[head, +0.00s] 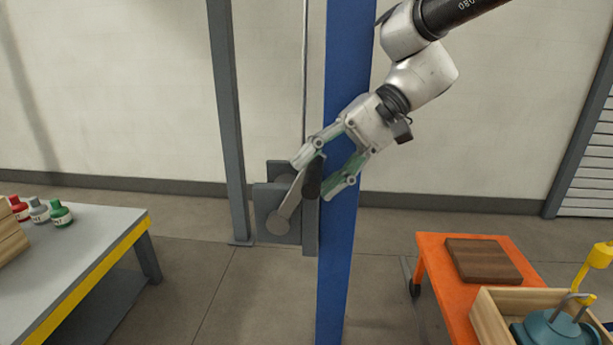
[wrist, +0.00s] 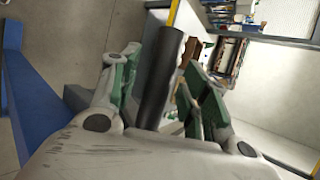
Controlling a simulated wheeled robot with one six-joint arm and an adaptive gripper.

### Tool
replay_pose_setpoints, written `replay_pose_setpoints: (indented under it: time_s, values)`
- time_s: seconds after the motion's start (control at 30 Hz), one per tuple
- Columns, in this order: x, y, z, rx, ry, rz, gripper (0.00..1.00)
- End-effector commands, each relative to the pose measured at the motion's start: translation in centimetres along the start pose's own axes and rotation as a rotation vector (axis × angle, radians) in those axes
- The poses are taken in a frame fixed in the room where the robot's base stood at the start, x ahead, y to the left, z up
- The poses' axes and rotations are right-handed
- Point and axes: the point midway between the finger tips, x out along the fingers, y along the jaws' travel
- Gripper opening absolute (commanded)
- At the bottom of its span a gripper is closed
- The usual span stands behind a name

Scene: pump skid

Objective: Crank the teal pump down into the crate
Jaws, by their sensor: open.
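The teal pump (head: 548,332) shows at the lower right of the head view, cut off by the frame edge. Its lower part is hidden behind the wooden crate's wall (head: 487,318); I cannot tell whether it rests on the bottom. A yellow hook (head: 598,256) is at its grey lifting loop. The winch (head: 268,205) has a grey crank arm (head: 289,211) slanting up to a black handle (head: 312,180). My gripper (head: 317,175) is open, with its fingers on either side of the handle. In the wrist view the black handle (wrist: 161,78) stands between the green-padded fingers.
A blue post (head: 342,255) stands close by my gripper. The crate stands on an orange cart (head: 440,265) with a dark wooden board (head: 483,261). A grey table (head: 75,245) with small bottles (head: 60,213) is at the left. The floor between is clear.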

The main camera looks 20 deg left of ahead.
Motion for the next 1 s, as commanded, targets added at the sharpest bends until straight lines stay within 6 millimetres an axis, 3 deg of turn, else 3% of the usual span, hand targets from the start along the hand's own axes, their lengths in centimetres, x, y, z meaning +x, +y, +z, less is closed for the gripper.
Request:
replay_pose_setpoints:
  time_s: [0.2, 0.4, 0.6, 0.83, 0.87, 1.0]
  values:
    - [-5.0, -0.1, 0.0, 0.000, 0.005, -0.001, 0.46]
    - [-8.7, -0.2, 0.0, 0.000, 0.002, 0.000, 0.46]
    - [-10.2, -0.2, 0.1, 0.001, 0.000, 0.001, 0.46]
    - [-10.3, -0.2, 0.1, 0.001, -0.001, 0.001, 0.46]
    - [-10.3, -0.2, 0.1, 0.001, -0.001, 0.001, 0.44]
    - [-11.0, 0.2, -0.2, 0.010, 0.015, -0.004, 0.19]
